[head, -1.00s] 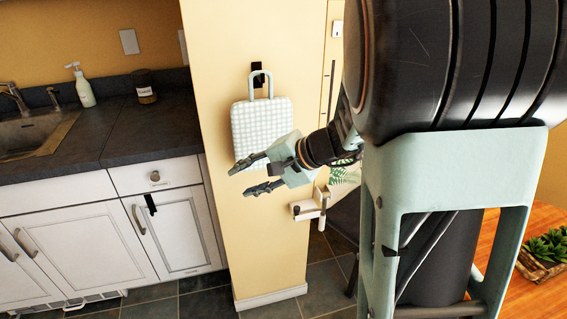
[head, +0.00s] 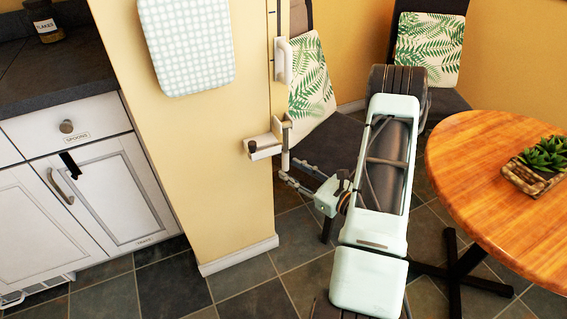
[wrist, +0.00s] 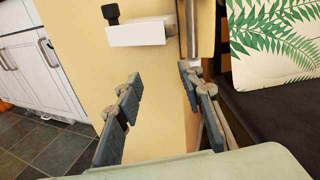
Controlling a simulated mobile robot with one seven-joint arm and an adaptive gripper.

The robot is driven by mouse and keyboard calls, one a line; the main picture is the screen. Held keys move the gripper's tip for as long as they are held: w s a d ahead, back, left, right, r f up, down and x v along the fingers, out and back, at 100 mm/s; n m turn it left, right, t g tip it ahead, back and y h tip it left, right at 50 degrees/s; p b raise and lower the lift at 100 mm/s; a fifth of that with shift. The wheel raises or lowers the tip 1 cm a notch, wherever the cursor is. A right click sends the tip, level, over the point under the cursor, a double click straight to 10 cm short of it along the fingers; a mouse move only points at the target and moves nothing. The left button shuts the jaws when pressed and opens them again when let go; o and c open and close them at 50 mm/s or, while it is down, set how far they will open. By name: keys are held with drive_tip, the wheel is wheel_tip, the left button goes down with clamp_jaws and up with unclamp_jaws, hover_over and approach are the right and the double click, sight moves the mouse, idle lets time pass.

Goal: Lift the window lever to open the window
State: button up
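A white handle (head: 284,60) is mounted upright on the narrow side of the yellow wall. Below it, a white bracket (head: 265,146) with a dark knob (head: 252,147) sticks out from the wall. The bracket also shows at the top of the wrist view (wrist: 137,34), with the knob at its left end. Which part is the window lever I cannot tell for sure; no window pane shows. My gripper (head: 287,171) is low, just below and right of the bracket. In the wrist view its two fingers (wrist: 158,80) are apart, with nothing between them.
Chairs with leaf-patterned cushions (head: 312,80) stand behind my arm. A round wooden table (head: 470,165) with a plant box (head: 528,178) is at right. White cabinets (head: 100,195) are at left. Tiled floor is open at lower left.

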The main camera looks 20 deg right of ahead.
sight(288, 159)
drive_tip(key=d+f+m+t+h+b, duration=0.1)
drive_tip(key=d+f+m+t+h, duration=0.1)
drive_tip(key=d+f+m, duration=0.15)
drive_tip(key=b+x, duration=0.1)
drive_tip(key=x, duration=0.4)
drive_tip(key=b+x, duration=0.1)
drive_tip(key=x, duration=0.4)
drive_tip(key=shift+w+d+f, duration=0.1)
drive_tip(key=shift+d+f, duration=0.05)
drive_tip(key=shift+d, duration=0.1)
clamp_jaws()
